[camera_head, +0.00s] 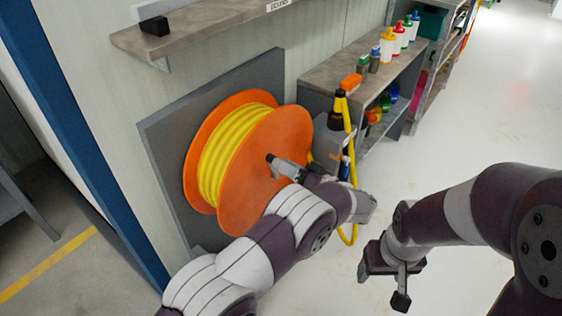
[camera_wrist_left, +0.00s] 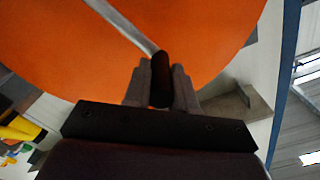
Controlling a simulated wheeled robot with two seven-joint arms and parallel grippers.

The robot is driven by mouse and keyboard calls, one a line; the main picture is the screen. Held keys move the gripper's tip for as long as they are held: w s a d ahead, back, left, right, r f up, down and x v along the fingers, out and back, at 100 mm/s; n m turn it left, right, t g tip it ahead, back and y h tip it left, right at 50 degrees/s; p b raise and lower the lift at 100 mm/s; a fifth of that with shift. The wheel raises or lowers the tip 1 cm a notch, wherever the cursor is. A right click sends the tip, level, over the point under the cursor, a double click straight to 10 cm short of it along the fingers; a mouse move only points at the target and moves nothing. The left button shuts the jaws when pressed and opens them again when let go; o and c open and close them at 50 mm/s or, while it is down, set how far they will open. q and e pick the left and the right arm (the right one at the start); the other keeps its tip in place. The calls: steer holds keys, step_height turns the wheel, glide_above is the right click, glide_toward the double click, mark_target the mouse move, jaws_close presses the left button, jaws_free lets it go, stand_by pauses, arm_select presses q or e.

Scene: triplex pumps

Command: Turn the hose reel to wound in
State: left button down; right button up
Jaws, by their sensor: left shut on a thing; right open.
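The hose reel (camera_head: 262,180) has orange side discs and yellow hose wound on its drum. It is mounted on a grey panel on the wall. My left gripper (camera_head: 273,163) is at the reel's front disc, shut on the dark crank handle. In the left wrist view, the handle (camera_wrist_left: 160,80) stands between my left gripper's fingers (camera_wrist_left: 161,88), with a grey crank arm running up across the orange disc (camera_wrist_left: 60,50). The hose's yellow free end (camera_head: 350,150) hangs in a loop right of the reel. My right gripper (camera_head: 385,283) is open and empty above the floor, apart from the reel.
A grey wall shelf (camera_head: 200,32) is above the reel. A workbench (camera_head: 345,72) with several coloured bottles stands at the right, with shelves below. The white floor (camera_head: 480,110) to the right is clear.

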arm_select(q)
steer(key=shift+w+d+r, duration=0.2)
steer(key=shift+w, duration=0.05)
steer(key=shift+w+d, duration=0.3)
steer(key=shift+w, duration=0.1)
steer(key=c, duration=0.9)
jaws_free()
